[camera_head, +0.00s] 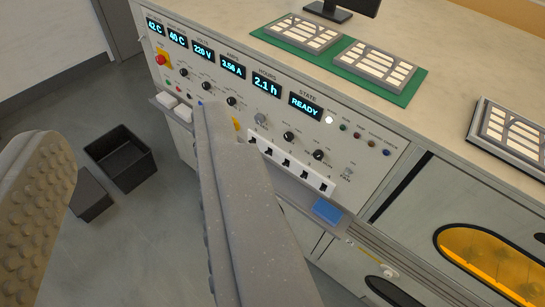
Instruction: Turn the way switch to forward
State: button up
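The control panel (375,165) fills the middle of the view, on the front of a pale bench. No label reading "way" is legible, so I cannot tell which control is the way switch. Candidates are the grey knob (260,120), two dark knobs to its right (289,137) (318,155), and several dark knobs on the left (207,86). A yellow part (237,124) shows just beside my right finger. My gripper (130,128) is open and empty, its fingers wide apart. The right finger hides part of the lower panel; I cannot tell whether it touches.
A row of black rocker switches (287,162), a FAN switch (348,171) and a red button (162,59) are on the panel. A blue block (327,211) sits on the ledge below. Black bins (126,160) stand on the floor at left. Trays (374,66) lie on the bench top.

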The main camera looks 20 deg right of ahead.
aim_at(288, 136)
jog(key=z, duration=0.2)
jog(key=i, duration=0.85)
jog(key=u, duration=0.1)
